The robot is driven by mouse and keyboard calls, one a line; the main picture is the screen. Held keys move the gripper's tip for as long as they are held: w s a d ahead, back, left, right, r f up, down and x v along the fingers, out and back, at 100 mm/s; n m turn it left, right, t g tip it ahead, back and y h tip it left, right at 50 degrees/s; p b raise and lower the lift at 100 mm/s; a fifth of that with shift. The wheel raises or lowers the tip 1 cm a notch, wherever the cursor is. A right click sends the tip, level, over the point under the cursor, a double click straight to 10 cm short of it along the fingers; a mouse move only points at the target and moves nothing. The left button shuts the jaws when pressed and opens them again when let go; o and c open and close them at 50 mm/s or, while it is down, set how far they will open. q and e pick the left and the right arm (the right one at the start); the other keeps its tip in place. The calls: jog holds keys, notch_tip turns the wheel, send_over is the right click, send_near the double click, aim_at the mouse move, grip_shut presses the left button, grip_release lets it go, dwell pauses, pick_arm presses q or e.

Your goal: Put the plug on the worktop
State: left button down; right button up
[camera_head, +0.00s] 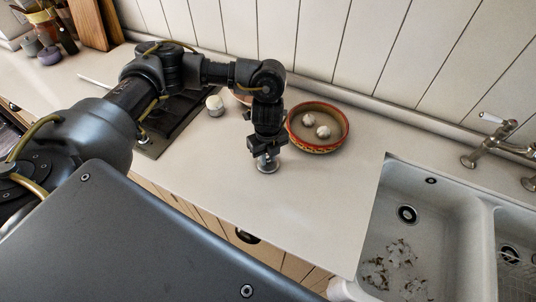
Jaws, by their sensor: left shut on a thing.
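My left gripper (265,151) points down over the pale worktop (305,205), in front of the patterned bowl. It is shut on the plug (267,166), a small silvery round piece that shows just below the fingertips. The plug is at or just above the worktop surface; I cannot tell whether it touches. Its upper part is hidden by the fingers. My right gripper is not in view.
A red-rimmed bowl (318,145) with two pale round things stands close behind the gripper. A small white-topped jar (215,105) stands left. A white sink (378,205) with scraps in it and a tap (500,140) is at right. The worktop between gripper and sink is clear.

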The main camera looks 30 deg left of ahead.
aim_at(268, 158)
pick_arm(q)
jog(key=shift+f, duration=0.1)
jog(key=c, duration=1.3)
grip_release()
jog(key=shift+r, duration=0.3)
notch_tip(268, 158, up, 12)
jog(key=b, duration=0.2)
jog(key=shift+f, duration=0.15)
